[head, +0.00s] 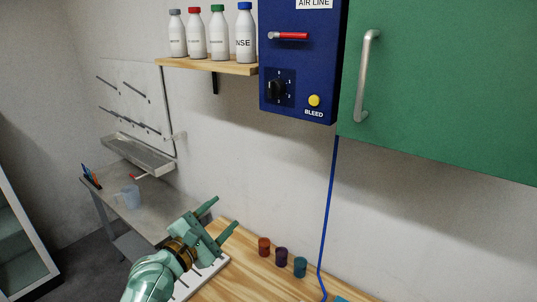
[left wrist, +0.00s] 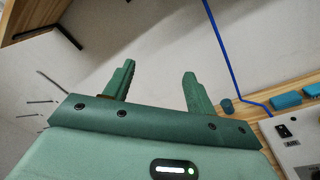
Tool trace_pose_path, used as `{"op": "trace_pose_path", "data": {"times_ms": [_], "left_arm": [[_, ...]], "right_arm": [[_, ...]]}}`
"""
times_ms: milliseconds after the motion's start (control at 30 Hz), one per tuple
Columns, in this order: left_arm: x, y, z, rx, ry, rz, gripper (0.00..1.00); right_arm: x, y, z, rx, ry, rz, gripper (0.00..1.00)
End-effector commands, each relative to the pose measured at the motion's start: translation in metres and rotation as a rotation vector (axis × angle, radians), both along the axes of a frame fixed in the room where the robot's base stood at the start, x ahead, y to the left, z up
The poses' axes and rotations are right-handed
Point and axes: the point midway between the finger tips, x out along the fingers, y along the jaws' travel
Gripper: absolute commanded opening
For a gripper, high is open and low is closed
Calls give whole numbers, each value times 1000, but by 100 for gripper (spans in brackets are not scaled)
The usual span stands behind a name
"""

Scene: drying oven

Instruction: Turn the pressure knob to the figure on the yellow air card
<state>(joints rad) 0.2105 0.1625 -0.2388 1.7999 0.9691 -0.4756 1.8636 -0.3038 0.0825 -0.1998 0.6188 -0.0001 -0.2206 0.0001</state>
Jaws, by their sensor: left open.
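The black pressure knob (head: 277,89) sits on the blue air line box (head: 297,60) on the wall, with small figures around it that are too small to read. A red lever (head: 290,36) is above it and a yellow bleed button (head: 314,100) is to its right. No yellow air card shows in either view. My left gripper (head: 224,216) is open and empty, well below and left of the box, above the wooden bench. Its two fingers show apart in the left wrist view (left wrist: 158,78). My right gripper is not in view.
A shelf (head: 205,65) with several bottles is left of the box. A green cabinet (head: 440,90) with a metal handle is right of it. A blue hose (head: 329,210) hangs down to the bench. Small coloured jars (head: 281,257) stand on the bench. The wall below the box is clear.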

Motion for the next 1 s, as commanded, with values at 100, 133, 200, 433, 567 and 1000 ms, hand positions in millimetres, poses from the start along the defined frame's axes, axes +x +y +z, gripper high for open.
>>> {"op": "trace_pose_path", "data": {"times_ms": [100,133,200,433,567,1000], "left_arm": [[-7,-12,120,-333,-6,-111,56],[-10,-14,139,-397,-1,-140,56],[-17,-17,173,-511,12,-198,56],[-15,-29,207,-629,34,-264,56],[4,-44,217,-627,34,-262,56],[79,-103,252,-622,35,-260,56]], "right_arm": [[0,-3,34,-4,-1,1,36],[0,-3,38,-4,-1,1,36],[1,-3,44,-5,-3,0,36],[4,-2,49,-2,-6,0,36],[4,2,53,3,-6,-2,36],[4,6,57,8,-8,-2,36]]}}
